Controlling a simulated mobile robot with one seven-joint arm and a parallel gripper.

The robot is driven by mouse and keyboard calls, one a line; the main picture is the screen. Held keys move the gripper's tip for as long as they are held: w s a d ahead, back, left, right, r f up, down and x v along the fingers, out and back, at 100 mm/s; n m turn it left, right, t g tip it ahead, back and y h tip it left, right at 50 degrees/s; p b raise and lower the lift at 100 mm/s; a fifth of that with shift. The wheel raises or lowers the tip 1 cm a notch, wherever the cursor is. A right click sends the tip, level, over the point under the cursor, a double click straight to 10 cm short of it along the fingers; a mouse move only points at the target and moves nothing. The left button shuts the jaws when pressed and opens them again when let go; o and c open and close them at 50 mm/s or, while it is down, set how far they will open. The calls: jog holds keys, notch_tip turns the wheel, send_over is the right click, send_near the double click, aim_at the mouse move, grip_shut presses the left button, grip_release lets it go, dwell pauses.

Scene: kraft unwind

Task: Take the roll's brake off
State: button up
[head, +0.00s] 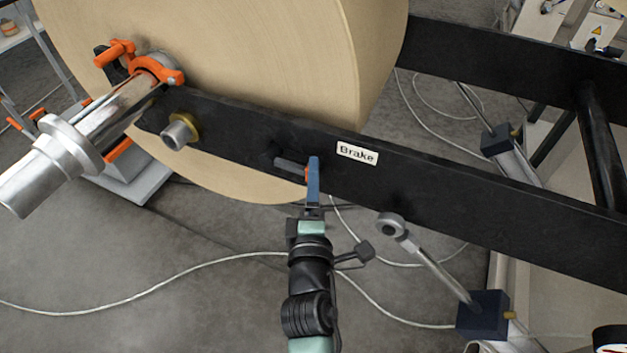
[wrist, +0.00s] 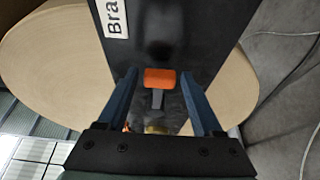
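The brake lever (head: 290,164) is a short grey handle with an orange end, on the black arm just left of the white "Brake" label (head: 357,152). In the wrist view its orange end (wrist: 160,78) lies between the blue fingers, with a gap on each side. My gripper (head: 314,166) is open around the lever's end in front of the black arm. The fingers also show in the wrist view (wrist: 159,85). The large kraft roll (head: 240,60) sits behind the arm. The lever's pivot is hard to make out.
A metal shaft (head: 90,135) with an orange clamp (head: 160,68) sticks out at the left. A metal cylinder rod (head: 435,260) rises from a dark block (head: 483,314) right of my arm. Cables (head: 180,268) lie on the grey floor. The space left of my arm is clear.

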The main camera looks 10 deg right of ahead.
grip_shut()
dwell(1.2)
